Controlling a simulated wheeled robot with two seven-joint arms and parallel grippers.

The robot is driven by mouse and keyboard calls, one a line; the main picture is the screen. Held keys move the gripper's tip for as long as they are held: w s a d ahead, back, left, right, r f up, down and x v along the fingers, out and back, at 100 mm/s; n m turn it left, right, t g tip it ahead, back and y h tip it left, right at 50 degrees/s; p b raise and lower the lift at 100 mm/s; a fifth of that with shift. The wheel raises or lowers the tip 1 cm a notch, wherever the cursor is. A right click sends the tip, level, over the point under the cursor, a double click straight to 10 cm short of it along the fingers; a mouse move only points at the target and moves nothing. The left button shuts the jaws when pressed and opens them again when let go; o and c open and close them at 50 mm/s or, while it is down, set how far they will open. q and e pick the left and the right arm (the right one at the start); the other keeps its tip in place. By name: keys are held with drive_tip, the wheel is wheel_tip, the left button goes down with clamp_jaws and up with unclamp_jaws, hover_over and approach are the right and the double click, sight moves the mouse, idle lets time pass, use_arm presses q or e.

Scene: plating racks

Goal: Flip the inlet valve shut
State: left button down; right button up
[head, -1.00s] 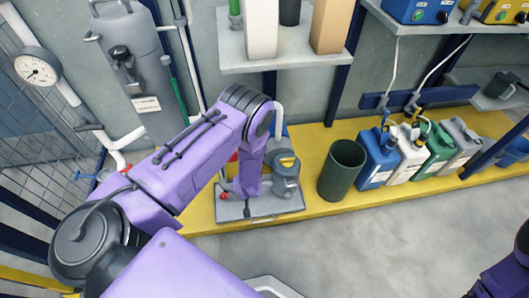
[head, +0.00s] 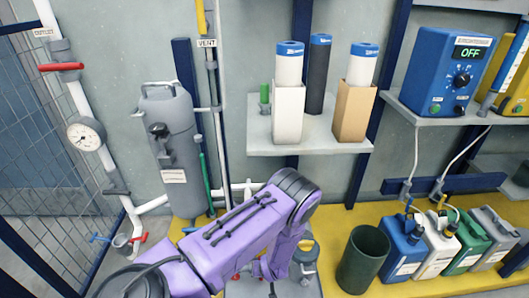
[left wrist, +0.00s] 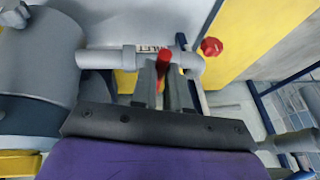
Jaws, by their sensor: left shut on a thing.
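The inlet valve's red handle (left wrist: 164,58) shows between the fingers of my left gripper (left wrist: 163,72) in the left wrist view. The fingers are shut on it. Behind it runs a grey pipe (left wrist: 105,58), and a partly covered label ending in "LET" sits next to it. In the picture the handle lies across the pipe's line. In the head view my purple left arm reaches down to the low pump unit, and the arm hides the gripper and the handle. My right gripper is not in view.
A red round knob (left wrist: 212,46) sits close to the right of the fingers. The outlet valve (head: 61,67) with a red handle is at the upper left. A grey tank (head: 170,140), a gauge (head: 85,136), a dark green bin (head: 363,258) and several jugs stand around.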

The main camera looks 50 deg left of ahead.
use_arm(q)
drive_tip(key=c, duration=1.1)
unclamp_jaws()
drive_tip(key=shift+s+d, duration=0.15)
drive_tip(key=shift+s, duration=0.05)
drive_tip(key=shift+w, duration=0.1)
drive_tip(key=shift+r, duration=0.15)
drive_tip(key=p+v, duration=0.3)
drive_tip(key=v, duration=0.7)
drive_tip(key=shift+r, duration=0.1)
